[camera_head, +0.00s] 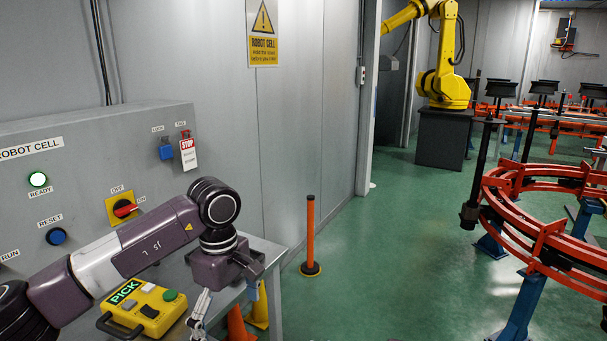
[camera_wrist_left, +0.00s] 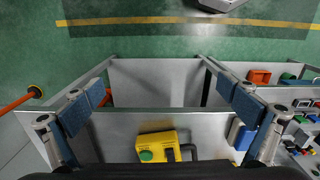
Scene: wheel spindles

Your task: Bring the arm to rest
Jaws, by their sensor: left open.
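My left arm comes in from the left in the head view, bent at the elbow with its wrist pointing down. My left gripper (camera_head: 200,308) hangs at the table's front area, beside the yellow PICK control box (camera_head: 144,308), and is partly cut off by the lower edge. In the left wrist view the two blue-padded fingers of the left gripper (camera_wrist_left: 166,92) stand wide apart with nothing between them. The yellow box also shows in the wrist view (camera_wrist_left: 158,146), below the fingers, with its green button. My right gripper is in neither view.
The grey ROBOT CELL panel (camera_head: 85,184) stands behind the arm. An orange post (camera_head: 311,236) is on the green floor to the right. A red round rail (camera_head: 531,231) stands at the far right. Red and green bins (camera_wrist_left: 260,76) sit at right in the wrist view.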

